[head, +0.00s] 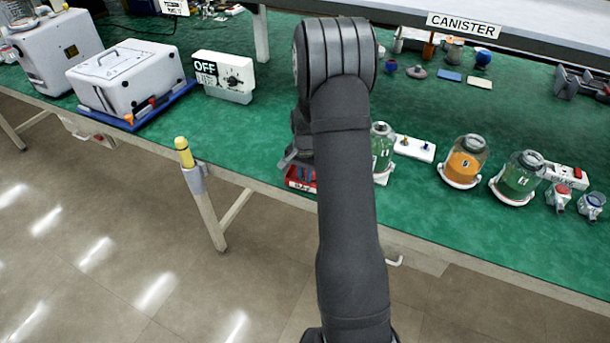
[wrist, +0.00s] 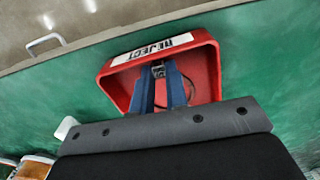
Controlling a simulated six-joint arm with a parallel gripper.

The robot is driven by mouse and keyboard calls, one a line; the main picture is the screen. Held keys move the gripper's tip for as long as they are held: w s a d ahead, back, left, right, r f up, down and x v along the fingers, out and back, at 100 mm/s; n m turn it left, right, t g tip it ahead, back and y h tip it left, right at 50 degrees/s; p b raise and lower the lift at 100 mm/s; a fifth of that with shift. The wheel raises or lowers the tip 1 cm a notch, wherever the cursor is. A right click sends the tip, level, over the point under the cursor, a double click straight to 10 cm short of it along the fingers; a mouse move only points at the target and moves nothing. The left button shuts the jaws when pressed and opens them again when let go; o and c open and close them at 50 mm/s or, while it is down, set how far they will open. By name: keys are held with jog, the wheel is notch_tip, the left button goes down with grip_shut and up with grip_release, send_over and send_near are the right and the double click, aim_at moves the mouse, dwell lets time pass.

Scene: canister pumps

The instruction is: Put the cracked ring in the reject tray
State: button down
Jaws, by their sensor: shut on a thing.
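The red reject tray (wrist: 117,90) fills the middle of the wrist view, with a white REJECT label on its wall. In the head view the tray (head: 292,182) sits at the table's front edge, partly hidden by my arm. My gripper (wrist: 160,72) has its blue fingers down over the inside of the tray. They are shut on a thin dark ring (wrist: 191,86), of which only a curved part shows beside the fingers. I cannot see a crack in it, nor whether it touches the tray floor. My gripper also shows in the head view (head: 303,172).
Glass canisters with green (head: 383,148) and orange (head: 465,163) contents stand to the right of my arm. A white OFF switch box (head: 223,75) stands at the back left. The green table (head: 250,135) is clear left of the tray.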

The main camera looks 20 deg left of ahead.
jog(key=c, duration=1.4)
grip_release()
jog(key=shift+f, duration=0.1)
jog(key=shift+c, duration=0.2)
notch_tip(320, 180, up, 12)
notch_tip(320, 180, down, 12)
jog(key=shift+f, duration=0.1)
jog(key=shift+r, duration=2.15)
